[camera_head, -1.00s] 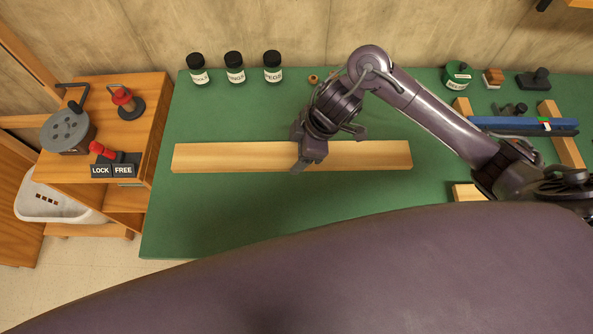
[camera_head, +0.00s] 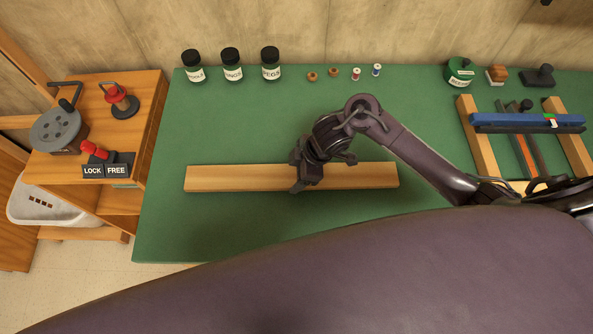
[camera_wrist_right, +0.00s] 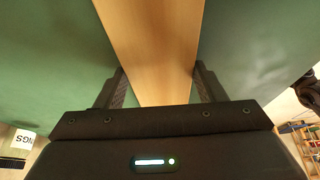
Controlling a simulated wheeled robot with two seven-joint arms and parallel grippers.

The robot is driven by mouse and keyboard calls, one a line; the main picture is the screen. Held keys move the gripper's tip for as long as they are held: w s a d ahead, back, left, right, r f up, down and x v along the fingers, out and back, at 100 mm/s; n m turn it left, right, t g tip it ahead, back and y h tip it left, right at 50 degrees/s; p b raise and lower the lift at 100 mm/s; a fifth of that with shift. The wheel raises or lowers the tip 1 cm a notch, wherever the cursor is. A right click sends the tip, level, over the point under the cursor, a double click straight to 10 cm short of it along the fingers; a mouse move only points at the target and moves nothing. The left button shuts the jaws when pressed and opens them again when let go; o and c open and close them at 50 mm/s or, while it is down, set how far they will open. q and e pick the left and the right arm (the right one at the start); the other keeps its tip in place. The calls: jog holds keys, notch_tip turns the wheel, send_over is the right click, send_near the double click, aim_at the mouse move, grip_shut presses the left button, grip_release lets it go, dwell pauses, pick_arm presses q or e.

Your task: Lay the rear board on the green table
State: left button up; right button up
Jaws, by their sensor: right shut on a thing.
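A long pale wooden board (camera_head: 235,178) lies level, left to right, over the middle of the green table (camera_head: 250,232). My right gripper (camera_head: 300,186) comes down on it from above, a little right of its middle, and is shut across its width. In the right wrist view the board (camera_wrist_right: 150,45) runs between the two fingers of my right gripper (camera_wrist_right: 160,88), with green tabletop on both sides. The board is at or close above the tabletop; I cannot tell if it touches. My left gripper is not in view.
Three dark jars (camera_head: 231,62) and several small spools (camera_head: 356,74) stand along the back. At the right, a blue bar (camera_head: 530,120) lies across pale wooden pieces (camera_head: 478,140). A wooden cabinet (camera_head: 135,150) stands left of the table. The table's front left is clear.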

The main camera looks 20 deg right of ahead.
jog(key=o, duration=1.3)
jog(key=shift+c, duration=0.2)
jog(key=shift+r, duration=0.15)
jog(key=p+v, duration=0.1)
jog(key=v, duration=1)
jog(key=shift+d+r, duration=0.25)
jog(key=shift+r, duration=0.1)
jog(key=shift+s, duration=0.1)
